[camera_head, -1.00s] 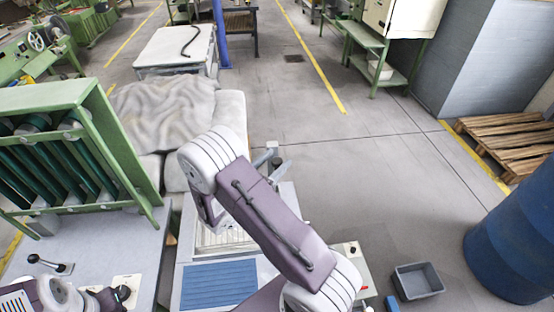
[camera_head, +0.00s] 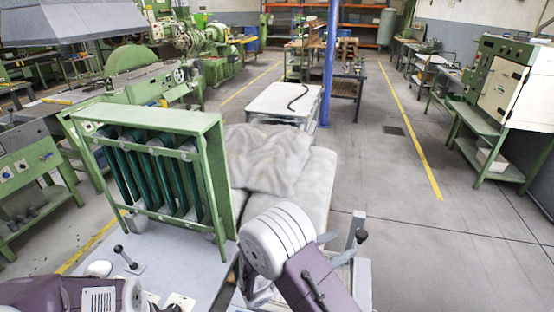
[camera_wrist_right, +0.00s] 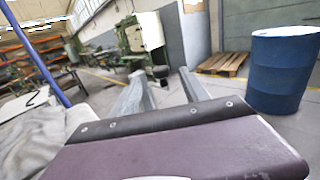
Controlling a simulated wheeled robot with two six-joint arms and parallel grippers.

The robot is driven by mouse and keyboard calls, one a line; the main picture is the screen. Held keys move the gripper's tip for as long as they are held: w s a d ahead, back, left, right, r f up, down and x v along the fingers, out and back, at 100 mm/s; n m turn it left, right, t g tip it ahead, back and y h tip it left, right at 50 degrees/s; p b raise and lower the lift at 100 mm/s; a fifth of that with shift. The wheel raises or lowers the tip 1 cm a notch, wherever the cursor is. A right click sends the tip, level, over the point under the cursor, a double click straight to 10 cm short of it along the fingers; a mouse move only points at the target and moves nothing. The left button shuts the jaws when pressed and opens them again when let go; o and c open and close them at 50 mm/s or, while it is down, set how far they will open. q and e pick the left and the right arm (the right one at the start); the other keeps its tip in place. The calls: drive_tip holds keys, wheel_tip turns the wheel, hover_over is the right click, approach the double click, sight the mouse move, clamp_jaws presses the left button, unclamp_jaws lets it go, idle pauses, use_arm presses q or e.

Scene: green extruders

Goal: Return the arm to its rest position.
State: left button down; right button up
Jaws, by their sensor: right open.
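My right arm shows as a white ribbed joint (camera_head: 278,240) and a purple link (camera_head: 320,280) at the bottom middle of the head view. My right gripper (camera_head: 342,234) is partly hidden behind that joint, with its grey fingers pointing away from me. In the right wrist view the two grey fingers of the right gripper (camera_wrist_right: 163,88) stand apart with nothing between them. The left gripper is not visible.
A green extruder frame (camera_head: 165,122) with dark tubes stands at left. A crumpled grey sack (camera_head: 265,160) lies beyond the right arm. A blue barrel (camera_wrist_right: 283,75) and a wooden pallet (camera_wrist_right: 223,64) show in the wrist view. The floor (camera_head: 400,190) at right is clear.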

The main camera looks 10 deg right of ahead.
drive_tip(key=s+d+r+m+g, duration=0.2)
drive_tip(key=d+r+m+g, duration=0.1)
drive_tip(key=d+r+m, duration=0.15)
drive_tip(key=s+d+f+m+g+y, duration=0.1)
drive_tip(key=s+f+m+g+y, duration=0.15)
drive_tip(key=s, duration=0.35)
drive_tip(key=s+d+f+m+g+y, duration=0.1)
drive_tip(key=s+d+m+g+y, duration=0.1)
drive_tip(key=s+m+g+y, duration=0.3)
drive_tip(key=s+a+f+m+t+y, duration=0.1)
drive_tip(key=s+a+f+m+y, duration=0.15)
drive_tip(key=s+a+f, duration=0.2)
drive_tip(key=w+a+f+m+t+y, duration=0.2)
drive_tip(key=w+a+m+y, duration=0.1)
drive_tip(key=a, duration=0.3)
drive_tip(key=w+a+f+m+t+y, duration=0.2)
drive_tip(key=w+a+m+t+y, duration=0.1)
drive_tip(key=a, duration=0.3)
drive_tip(key=shift+w+a+f+m+t+y, duration=0.3)
drive_tip(key=shift+m+y, duration=0.25)
drive_tip(key=shift+y, duration=0.25)
